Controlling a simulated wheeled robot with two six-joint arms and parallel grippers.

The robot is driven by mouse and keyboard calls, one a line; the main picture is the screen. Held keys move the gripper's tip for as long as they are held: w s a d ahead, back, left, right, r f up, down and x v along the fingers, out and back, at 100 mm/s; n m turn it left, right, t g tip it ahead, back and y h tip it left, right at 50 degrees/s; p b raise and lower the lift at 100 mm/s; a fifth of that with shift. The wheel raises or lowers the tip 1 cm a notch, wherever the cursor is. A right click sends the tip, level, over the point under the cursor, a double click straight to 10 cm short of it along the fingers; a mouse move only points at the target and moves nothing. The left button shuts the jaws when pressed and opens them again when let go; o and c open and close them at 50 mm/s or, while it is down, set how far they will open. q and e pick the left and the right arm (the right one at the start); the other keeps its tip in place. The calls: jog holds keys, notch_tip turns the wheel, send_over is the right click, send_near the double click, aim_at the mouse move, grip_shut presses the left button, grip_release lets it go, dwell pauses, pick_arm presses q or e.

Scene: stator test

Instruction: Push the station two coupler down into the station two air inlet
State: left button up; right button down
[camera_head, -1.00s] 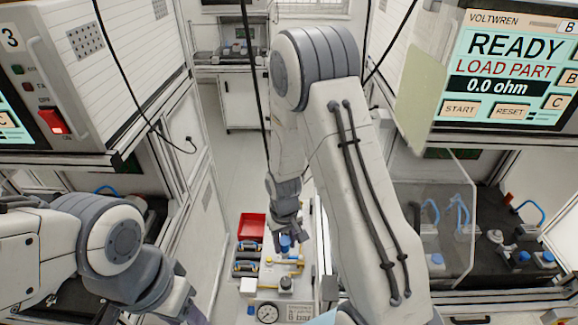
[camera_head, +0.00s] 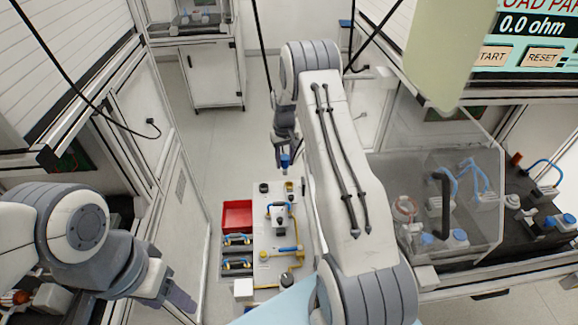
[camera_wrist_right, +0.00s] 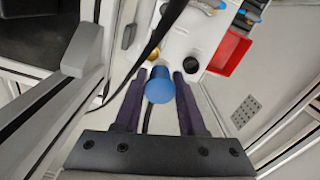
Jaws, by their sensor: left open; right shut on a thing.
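My right gripper (camera_head: 286,150) is shut on a blue round-topped piece (camera_head: 285,161), which appears to be the coupler. In the right wrist view the blue piece (camera_wrist_right: 160,87) sits between the two dark fingers (camera_wrist_right: 160,95). It is held near the far end of the white bench panel (camera_head: 268,205), apart from the panel's fittings as far as I can see. My left gripper (camera_head: 172,292) is open and empty at the lower left, clear of the panel. I cannot tell which fitting is the station two air inlet.
A red tray (camera_head: 237,217) and dark bins with blue-handled parts (camera_head: 237,263) stand left of the panel. Yellow pipes (camera_head: 290,250) run across the panel. A clear guard (camera_head: 440,190) and a test cabinet stand at right. Dark cables hang near my right arm. Floor beyond the panel is free.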

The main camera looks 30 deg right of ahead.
jog(key=shift+w+d+f+b, duration=0.1)
jog(key=shift+d+f+b, duration=0.2)
jog(key=shift+f+b, duration=0.35)
jog(key=shift+w+d+f+b, duration=0.1)
jog(key=shift+d+f+b, duration=0.3)
jog(key=shift+f, duration=0.6)
jog(key=shift+w+d+f+b, duration=0.1)
jog(key=shift+d+f+b, duration=0.15)
jog(key=shift+f+b, duration=0.4)
jog(key=shift+f, duration=0.35)
jog(key=shift+s+f+b, duration=0.1)
jog(key=shift+f+b, duration=0.2)
jog(key=shift+f, duration=0.2)
jog(key=shift+f, duration=0.1)
jog(key=shift+f+b, duration=0.55)
jog(key=shift+f, duration=0.2)
jog(key=shift+f+b, duration=0.4)
jog(key=shift+f, duration=0.2)
jog(key=shift+c, duration=2.1)
grip_release()
